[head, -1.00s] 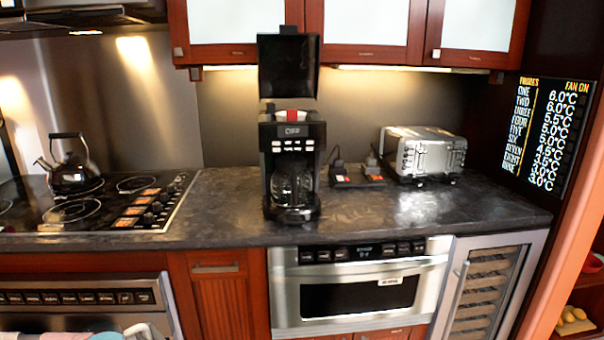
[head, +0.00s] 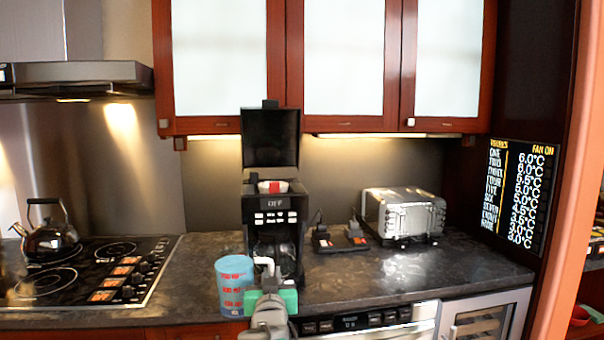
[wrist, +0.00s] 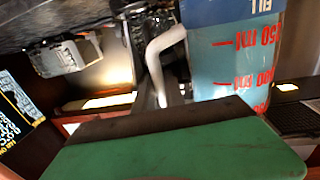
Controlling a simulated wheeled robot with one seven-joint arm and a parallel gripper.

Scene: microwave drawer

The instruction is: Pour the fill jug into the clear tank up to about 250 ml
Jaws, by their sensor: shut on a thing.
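The fill jug (head: 234,284) is light blue with red markings and stands to the left of my gripper (head: 270,300), upright or nearly so. My gripper has green pads and is shut on the jug's white handle (head: 264,264). The wrist view shows the jug (wrist: 232,60) close up, with red millilitre marks upside down, its handle (wrist: 160,60) and one green pad (wrist: 180,150). A black coffee maker (head: 275,205) stands behind them with its lid (head: 270,137) raised. I cannot pick out a clear tank on it. My gripper and the jug partly hide its lower front.
A stove with a kettle (head: 48,235) is at left. A silver toaster (head: 402,215) and a small black block with switches (head: 338,238) stand to the right. The dark counter (head: 400,265) is clear at front right. Cabinets (head: 345,65) hang above.

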